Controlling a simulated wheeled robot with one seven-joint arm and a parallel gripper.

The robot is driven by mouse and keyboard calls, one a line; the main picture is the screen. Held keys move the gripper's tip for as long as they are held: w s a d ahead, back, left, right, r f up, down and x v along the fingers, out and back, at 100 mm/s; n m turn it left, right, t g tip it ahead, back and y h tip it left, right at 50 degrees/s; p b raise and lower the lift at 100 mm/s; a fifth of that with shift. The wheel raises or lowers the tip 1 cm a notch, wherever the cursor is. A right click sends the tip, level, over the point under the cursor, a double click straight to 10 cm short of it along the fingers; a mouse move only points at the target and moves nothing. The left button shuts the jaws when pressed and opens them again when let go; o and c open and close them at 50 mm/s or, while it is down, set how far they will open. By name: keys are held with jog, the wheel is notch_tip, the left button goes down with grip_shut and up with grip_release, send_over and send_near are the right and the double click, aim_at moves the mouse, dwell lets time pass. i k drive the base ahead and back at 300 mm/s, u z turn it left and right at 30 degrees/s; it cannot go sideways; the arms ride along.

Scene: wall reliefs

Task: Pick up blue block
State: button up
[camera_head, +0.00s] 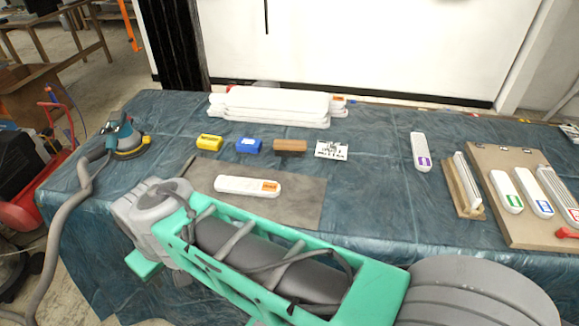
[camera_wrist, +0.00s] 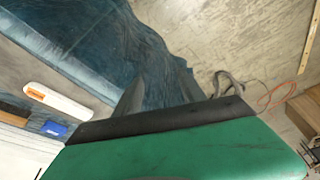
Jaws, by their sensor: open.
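The blue block (camera_head: 248,146) lies on the dark blue table cover, between a yellow block (camera_head: 209,142) and a brown wooden block (camera_head: 290,146). The blue block also shows at the lower left of the wrist view (camera_wrist: 54,129), near my green arm. My arm reaches across the front of the table, with its grey wrist joint at the left, in front of the grey mat and apart from the blue block. Nothing covers the blue block in the head view.
A white bar with an orange label (camera_head: 247,187) lies on the grey mat (camera_head: 305,205) in front of the blocks. Stacked white slabs (camera_head: 270,103) lie behind. A sander (camera_head: 124,136) with a hose stands left. A board (camera_head: 482,158) with white pieces is right.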

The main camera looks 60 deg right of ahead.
aim_at(252, 146)
jog(key=z, duration=2.15)
